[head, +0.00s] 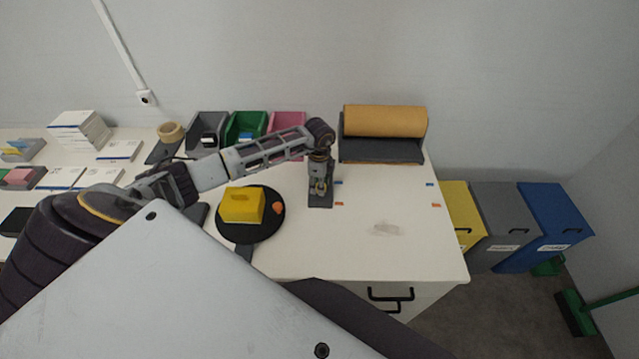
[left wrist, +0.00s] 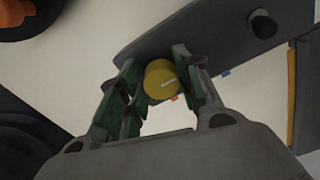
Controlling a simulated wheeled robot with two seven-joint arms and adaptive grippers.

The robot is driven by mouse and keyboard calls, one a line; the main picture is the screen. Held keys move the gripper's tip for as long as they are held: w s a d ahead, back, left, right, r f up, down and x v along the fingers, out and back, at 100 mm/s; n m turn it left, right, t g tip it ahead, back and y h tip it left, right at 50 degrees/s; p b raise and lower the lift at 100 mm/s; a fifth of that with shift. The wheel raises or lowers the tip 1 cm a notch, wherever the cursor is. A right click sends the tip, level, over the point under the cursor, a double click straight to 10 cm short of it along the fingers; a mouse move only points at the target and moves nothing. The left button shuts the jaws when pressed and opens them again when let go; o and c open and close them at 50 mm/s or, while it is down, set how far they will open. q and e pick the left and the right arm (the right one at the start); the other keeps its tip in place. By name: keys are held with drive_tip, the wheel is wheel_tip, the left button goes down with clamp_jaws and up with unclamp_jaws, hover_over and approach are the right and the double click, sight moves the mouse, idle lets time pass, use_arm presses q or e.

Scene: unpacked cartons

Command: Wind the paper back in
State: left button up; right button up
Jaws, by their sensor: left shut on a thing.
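A brown paper roll (head: 385,121) lies in a dark holder (head: 382,152) at the back right of the white table. No pulled-out sheet can be made out on the table. My left gripper (head: 320,187) is over a dark, narrow plate left of and in front of the holder. The knob sits at the edge of a dark plate (left wrist: 200,35), which also bears a black peg (left wrist: 262,24). My right gripper is not in view.
A yellow block (head: 242,205) stands on a black round stand (head: 250,230) left of my gripper. Grey, green and pink bins (head: 287,122) line the back. Small orange and blue marks dot the table.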

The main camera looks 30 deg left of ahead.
use_arm(q)
drive_tip(key=shift+r, duration=0.1)
idle(0.3)
drive_tip(key=o, duration=1)
drive_tip(key=shift+o, duration=0.2)
wheel_tip(320, 180, up, 12)
idle(0.8)
